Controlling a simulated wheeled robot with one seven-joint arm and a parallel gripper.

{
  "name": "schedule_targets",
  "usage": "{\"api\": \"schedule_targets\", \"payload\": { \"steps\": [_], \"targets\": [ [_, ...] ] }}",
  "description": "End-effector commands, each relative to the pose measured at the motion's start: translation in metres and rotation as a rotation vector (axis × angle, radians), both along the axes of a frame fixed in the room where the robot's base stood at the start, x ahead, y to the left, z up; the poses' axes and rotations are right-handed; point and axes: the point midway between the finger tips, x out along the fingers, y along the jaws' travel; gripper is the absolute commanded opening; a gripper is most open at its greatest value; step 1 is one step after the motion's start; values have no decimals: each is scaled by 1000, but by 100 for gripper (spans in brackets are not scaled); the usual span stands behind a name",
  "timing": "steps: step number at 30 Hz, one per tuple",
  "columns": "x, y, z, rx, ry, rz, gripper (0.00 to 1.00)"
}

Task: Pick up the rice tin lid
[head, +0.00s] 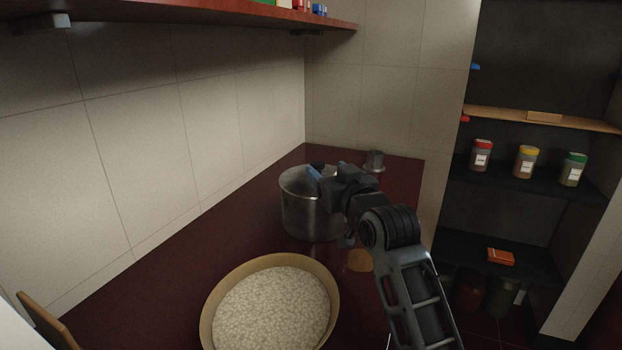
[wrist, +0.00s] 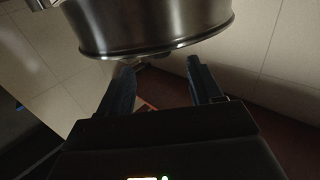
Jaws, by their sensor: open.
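A large steel tin (head: 308,212) stands on the dark red counter. Its steel wall and rim also fill the top of the wrist view (wrist: 150,25). I cannot clearly make out the rice tin lid; my gripper hides part of the tin's top. My gripper (head: 316,171) is over the tin's top in the head view. In the wrist view my gripper (wrist: 158,75) is open, its two dark fingers apart, with the steel rim just beyond the tips. A small dark shape shows between the fingertips, too dim to name. Nothing is visibly held.
A wide bowl of white grains (head: 270,308) stands in front of the tin. A small tan disc (head: 359,261) lies beside my arm. A small metal canister (head: 375,160) stands behind. A wall shelf (head: 200,10) overhangs the counter. Jars (head: 526,162) stand on shelving at right.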

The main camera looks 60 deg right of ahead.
Motion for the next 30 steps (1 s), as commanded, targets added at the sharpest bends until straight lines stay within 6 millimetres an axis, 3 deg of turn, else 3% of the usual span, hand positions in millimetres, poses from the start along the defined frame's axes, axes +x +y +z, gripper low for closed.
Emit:
{"api": "schedule_targets", "payload": {
  "steps": [13, 23, 30],
  "targets": [
    [44, -33, -1, -2, 2, 1, 65],
    [50, -38, -2, -1, 2, 1, 65],
    [50, -38, -2, -1, 2, 1, 44]
  ]
}}
